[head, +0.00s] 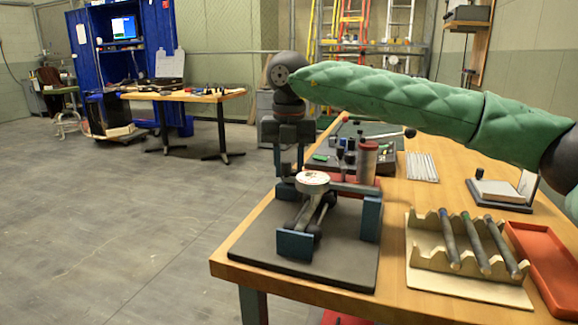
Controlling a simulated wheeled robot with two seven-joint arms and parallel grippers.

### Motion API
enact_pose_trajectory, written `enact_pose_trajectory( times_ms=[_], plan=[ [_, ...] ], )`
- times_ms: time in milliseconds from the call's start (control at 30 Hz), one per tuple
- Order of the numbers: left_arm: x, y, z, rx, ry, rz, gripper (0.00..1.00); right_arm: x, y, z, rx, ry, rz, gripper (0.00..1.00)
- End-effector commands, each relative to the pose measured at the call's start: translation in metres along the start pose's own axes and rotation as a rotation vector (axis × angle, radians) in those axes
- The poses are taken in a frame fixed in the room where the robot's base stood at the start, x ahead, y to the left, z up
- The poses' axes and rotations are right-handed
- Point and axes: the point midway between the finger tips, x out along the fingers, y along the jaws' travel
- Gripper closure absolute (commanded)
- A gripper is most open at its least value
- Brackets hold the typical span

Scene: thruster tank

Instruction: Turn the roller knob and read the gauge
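A test fixture stands on a dark base plate (262,256) at the near left corner of the wooden table. It has blue blocks and a small gauge with a round white face (313,178), too small to read here. A grey cylinder with a reddish top (367,161) stands behind the gauge; I cannot tell for certain whether it is the roller knob. My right arm, in a green padded sleeve, reaches in from the right. Its dark gripper (287,165) points down behind and left of the gauge. Its fingertips blend with the fixture, so contact and opening are unclear. My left gripper is out of view.
A cream rack (470,290) with several dark rods and a red tray (548,262) are at the near right. A dark tool panel (330,157) lies behind the fixture. A grey stand (499,194) is at the right. Open floor lies left of the table.

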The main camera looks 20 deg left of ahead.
Motion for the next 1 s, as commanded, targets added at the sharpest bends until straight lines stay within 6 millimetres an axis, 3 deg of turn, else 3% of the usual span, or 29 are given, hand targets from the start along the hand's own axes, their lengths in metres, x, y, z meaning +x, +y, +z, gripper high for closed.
enact_pose_trajectory(
  times_ms=[467, 500, 567, 1000],
  plan=[
    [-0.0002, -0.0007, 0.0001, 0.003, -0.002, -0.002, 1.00, -0.0018, -0.0006, 0.0013, 0.014, -0.004, 0.002, 0.91],
    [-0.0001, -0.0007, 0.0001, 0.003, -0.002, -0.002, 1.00, -0.0019, -0.0006, 0.0012, 0.014, -0.003, 0.002, 0.60],
    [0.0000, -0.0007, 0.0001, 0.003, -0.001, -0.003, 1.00, -0.0017, -0.0005, 0.0010, 0.014, -0.003, 0.002, 0.49],
    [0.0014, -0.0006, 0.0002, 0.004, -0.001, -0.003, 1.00, -0.0066, -0.0001, 0.0005, 0.012, -0.002, 0.001, 0.46]
  ],
)
